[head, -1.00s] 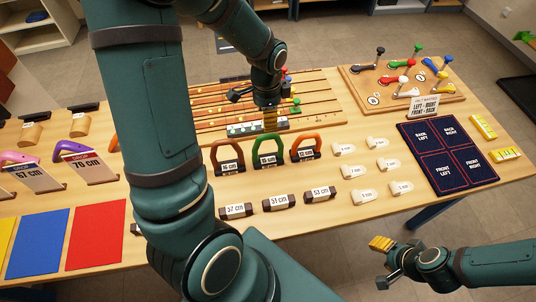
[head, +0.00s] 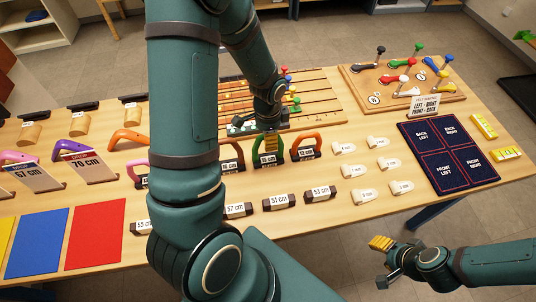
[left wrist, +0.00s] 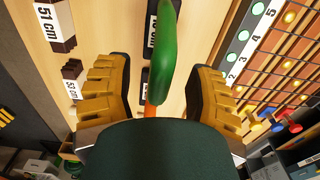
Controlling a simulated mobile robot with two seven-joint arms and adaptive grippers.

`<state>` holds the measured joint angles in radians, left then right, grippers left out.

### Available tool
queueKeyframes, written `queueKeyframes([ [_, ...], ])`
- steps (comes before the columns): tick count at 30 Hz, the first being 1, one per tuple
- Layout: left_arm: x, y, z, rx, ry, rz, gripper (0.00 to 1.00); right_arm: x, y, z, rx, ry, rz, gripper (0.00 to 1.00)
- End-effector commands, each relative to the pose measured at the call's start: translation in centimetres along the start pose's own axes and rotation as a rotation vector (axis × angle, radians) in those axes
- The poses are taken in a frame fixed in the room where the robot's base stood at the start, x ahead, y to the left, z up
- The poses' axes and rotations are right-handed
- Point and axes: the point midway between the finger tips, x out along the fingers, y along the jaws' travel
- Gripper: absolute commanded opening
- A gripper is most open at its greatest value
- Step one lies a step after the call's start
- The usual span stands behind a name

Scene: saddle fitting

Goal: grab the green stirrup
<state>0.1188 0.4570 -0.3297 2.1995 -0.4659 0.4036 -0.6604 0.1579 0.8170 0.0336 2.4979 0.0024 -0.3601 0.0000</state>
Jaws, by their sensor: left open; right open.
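In the left wrist view the green stirrup (left wrist: 178,62) passes between the two open yellow-padded fingers of my left gripper (left wrist: 160,95), with a gap on each side. My right gripper (head: 378,262) is empty, in front of the table at the lower right.
A board with rails and coloured pegs (head: 318,98) lies behind the stirrups. Labelled dark blocks (head: 281,202) stand in front, and white tags (head: 352,170) lie to the right. A dark blue mat (head: 447,157) is further right.

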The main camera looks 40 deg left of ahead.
Motion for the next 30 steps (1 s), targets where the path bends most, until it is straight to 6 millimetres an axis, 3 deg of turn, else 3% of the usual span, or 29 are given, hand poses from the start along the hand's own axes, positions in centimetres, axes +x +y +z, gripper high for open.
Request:
queueKeyframes([
  [1, 0.0, 0.0, 0.0, 0.000, 0.000, 0.000, 0.57, 0.0, 0.0, 0.0, 0.000, 0.000, 0.000, 0.47],
  [6, 0.0, 0.0, 0.0, 0.000, 0.000, 0.000, 0.00, 0.0, 0.0, 0.0, 0.000, 0.000, 0.000, 0.47],
  [19, -0.8, 0.0, -0.1, 0.000, 0.001, -0.001, 0.00, -0.1, 0.0, 0.0, 0.000, 0.000, 0.000, 0.47],
  [30, -7.5, -0.1, -0.1, 0.000, 0.004, -0.003, 0.00, -0.5, -0.2, -0.1, -0.001, 0.000, 0.000, 0.47],
])
